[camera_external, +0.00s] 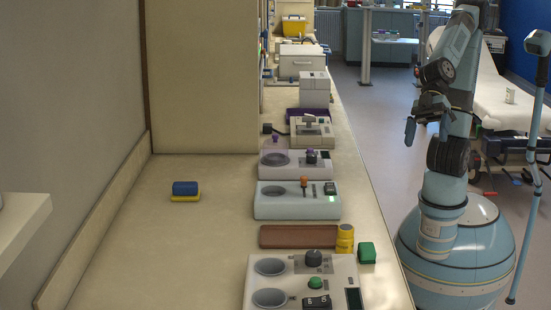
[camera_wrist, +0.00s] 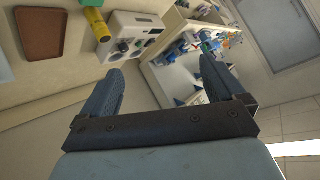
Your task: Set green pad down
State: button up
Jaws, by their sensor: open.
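A small green block (camera_external: 367,252), likely the green pad, rests on the bench near its right edge. It sits just right of a yellow cylinder (camera_external: 345,238) and a flat brown tray (camera_external: 298,237). In the wrist view only a sliver of the green block (camera_wrist: 92,3) shows at the top edge, by the yellow cylinder (camera_wrist: 97,25) and the tray (camera_wrist: 42,30). My gripper (camera_external: 427,125) is raised beside the bench, well away from the green block. In the wrist view its fingers (camera_wrist: 160,70) are wide apart with nothing between them.
Devices with round wells (camera_external: 303,282) and (camera_external: 297,200) stand in front of and behind the tray. A blue and yellow item (camera_external: 185,191) lies on the left, with clear bench around it. A tall beige cabinet wall (camera_external: 205,75) stands behind. A stretcher (camera_external: 505,100) is at the right.

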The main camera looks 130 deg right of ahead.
jog(key=w+a+f+m+t+h, duration=0.1)
jog(key=w+a+f+m+t, duration=0.15)
jog(key=w, duration=0.55)
jog(key=m+g+h, duration=0.5)
jog(key=m+h, duration=0.1)
jog(key=h, duration=0.4)
send_over(369, 247)
jog(key=s+a, duration=0.7)
notch_tip(369, 247, down, 17)
jog(key=x, duration=0.8)
jog(key=shift+a, duration=0.1)
jog(key=shift+x, duration=2.7)
jog(key=shift+s, duration=0.1)
jog(key=shift+c, duration=0.2)
